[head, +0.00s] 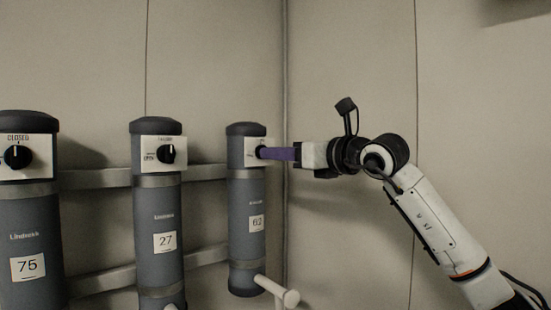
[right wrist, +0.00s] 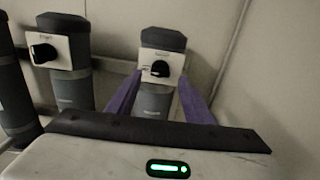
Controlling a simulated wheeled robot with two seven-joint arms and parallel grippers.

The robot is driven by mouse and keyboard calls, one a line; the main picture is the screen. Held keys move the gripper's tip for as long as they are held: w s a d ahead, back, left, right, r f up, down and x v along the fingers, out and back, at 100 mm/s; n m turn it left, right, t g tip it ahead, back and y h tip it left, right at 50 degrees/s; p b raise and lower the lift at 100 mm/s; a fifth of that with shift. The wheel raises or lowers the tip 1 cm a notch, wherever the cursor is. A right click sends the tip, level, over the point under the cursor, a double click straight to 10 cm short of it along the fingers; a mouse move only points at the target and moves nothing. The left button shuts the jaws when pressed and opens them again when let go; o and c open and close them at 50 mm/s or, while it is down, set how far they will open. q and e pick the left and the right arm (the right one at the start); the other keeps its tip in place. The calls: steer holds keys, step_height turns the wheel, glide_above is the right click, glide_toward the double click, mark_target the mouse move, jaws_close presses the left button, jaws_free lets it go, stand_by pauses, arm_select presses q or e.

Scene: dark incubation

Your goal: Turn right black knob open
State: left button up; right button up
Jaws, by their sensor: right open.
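The right black knob (head: 260,152) sits on a white plate on the rightmost grey cylinder (head: 247,205), labelled 62. In the right wrist view the knob (right wrist: 159,69) shows on its plate beneath the dark cap, between and beyond my two purple fingers. My right gripper (head: 268,153) comes in from the right with its purple fingertips at the knob. The fingers are spread apart, one on each side of the knob; I cannot tell whether either touches it. The knob's lettering is too small to read. My left gripper is not in view.
A middle cylinder (head: 156,215) labelled 27 and a left cylinder (head: 30,240) labelled 75 carry similar black knobs; the left plate reads CLOSED. Rails (head: 98,179) run behind them. A pale T-shaped handle (head: 277,291) projects below the right cylinder. The wall corner is close on the right.

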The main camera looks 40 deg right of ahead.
steer(key=s+b, duration=0.1)
steer(key=s, duration=0.6)
steer(key=shift+d+b, duration=0.3)
steer(key=shift+b, duration=0.1)
steer(key=shift+f, duration=0.1)
